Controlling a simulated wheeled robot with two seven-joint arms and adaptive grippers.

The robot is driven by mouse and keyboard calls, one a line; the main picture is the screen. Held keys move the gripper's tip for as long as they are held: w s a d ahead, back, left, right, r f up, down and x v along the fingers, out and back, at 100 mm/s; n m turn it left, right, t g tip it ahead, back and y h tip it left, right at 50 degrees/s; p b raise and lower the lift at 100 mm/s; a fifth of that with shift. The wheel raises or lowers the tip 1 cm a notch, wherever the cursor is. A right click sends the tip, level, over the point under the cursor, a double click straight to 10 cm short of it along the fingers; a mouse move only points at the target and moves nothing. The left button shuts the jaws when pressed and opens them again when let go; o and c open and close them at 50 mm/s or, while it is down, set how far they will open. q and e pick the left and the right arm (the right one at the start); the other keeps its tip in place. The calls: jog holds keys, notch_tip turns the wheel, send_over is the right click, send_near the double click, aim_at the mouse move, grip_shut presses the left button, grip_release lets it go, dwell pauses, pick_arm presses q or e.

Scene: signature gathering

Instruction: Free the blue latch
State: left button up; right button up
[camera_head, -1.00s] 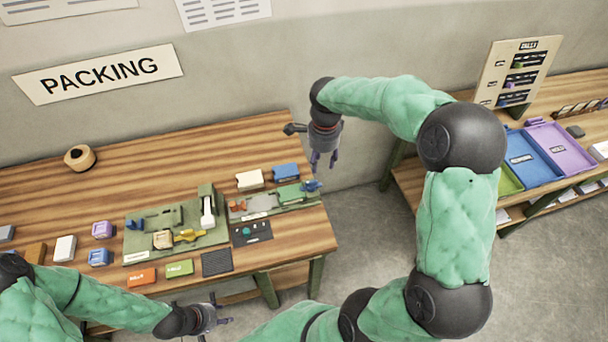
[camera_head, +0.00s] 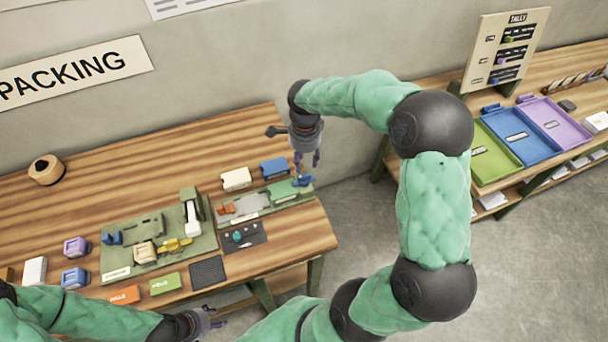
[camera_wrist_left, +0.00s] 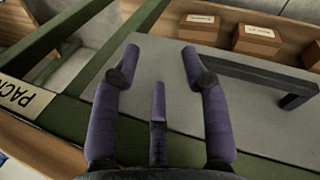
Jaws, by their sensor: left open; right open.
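Two small blue parts could be the blue latch, and I cannot tell which is. One blue part (camera_head: 112,237) sits at the left end of the larger green fixture board (camera_head: 190,259). Another blue part (camera_head: 303,180) is at the right end of the smaller fixture (camera_head: 262,206), by a green block. My right gripper (camera_head: 307,165) is open, pointing down, close above that right-hand part in the picture; contact is unclear. My left gripper (camera_head: 218,317) is open and empty near the table's front edge. Its spread purple fingers show in the left wrist view (camera_wrist_left: 162,62).
The wooden table (camera_head: 140,170) also holds white, blue, purple, orange and green blocks, a dark pad (camera_head: 207,272) and a round wooden item (camera_head: 46,170). A second bench at right has green, blue (camera_head: 522,146) and purple trays.

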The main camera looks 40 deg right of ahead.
aim_at(305, 176)
notch_tip(305, 176, down, 8)
jog(key=shift+r+b, duration=0.2)
jog(key=shift+b, duration=0.3)
grip_shut()
